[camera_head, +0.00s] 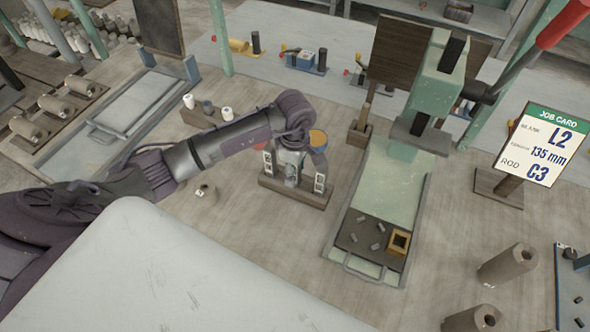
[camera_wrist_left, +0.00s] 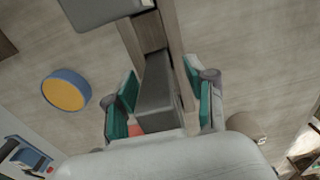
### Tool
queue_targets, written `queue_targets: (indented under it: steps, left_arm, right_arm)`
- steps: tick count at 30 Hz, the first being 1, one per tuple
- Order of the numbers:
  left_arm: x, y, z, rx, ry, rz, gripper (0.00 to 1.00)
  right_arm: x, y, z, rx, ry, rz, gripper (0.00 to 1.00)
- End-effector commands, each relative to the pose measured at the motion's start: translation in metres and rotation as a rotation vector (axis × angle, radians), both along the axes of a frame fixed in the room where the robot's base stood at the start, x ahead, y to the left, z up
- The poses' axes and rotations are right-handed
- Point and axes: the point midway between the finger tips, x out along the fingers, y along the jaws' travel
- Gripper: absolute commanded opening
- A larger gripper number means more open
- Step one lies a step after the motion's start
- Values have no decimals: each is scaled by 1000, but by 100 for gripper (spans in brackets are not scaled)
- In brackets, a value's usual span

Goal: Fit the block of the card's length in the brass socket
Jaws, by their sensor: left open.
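The job card (camera_head: 545,145) stands at the right and reads L2, 135 mm, rod C3. The square brass socket (camera_head: 398,242) sits on a dark plate at the near end of the press bed. My left gripper (camera_head: 292,172) is over a wooden rack (camera_head: 312,200) with white labels, left of the press. In the left wrist view, the open teal-padded fingers (camera_wrist_left: 160,85) stand on either side of a long grey block (camera_wrist_left: 156,88). I cannot tell whether they touch it. The block's label is not readable. My right gripper is not in view.
The pale green press (camera_head: 432,85) with a red lever (camera_head: 565,22) rises behind the socket. Small grey bits (camera_head: 376,246) lie beside the socket. A blue-rimmed yellow disc (camera_wrist_left: 65,92) lies near the gripper.

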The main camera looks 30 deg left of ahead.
Motion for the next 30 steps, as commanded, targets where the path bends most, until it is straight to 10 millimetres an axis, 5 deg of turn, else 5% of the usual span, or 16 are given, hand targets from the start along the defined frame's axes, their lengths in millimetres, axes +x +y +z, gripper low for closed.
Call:
queue_targets:
  steps: [8,18,30]
  left_arm:
    - [0,0,-3,-1,-1,-1,54]
    - [0,0,-3,0,-1,0,0]
    - [1,0,2,-1,-5,0,0]
  right_arm:
    - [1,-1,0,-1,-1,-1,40]
    - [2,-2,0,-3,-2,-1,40]
    - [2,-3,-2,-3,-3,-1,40]
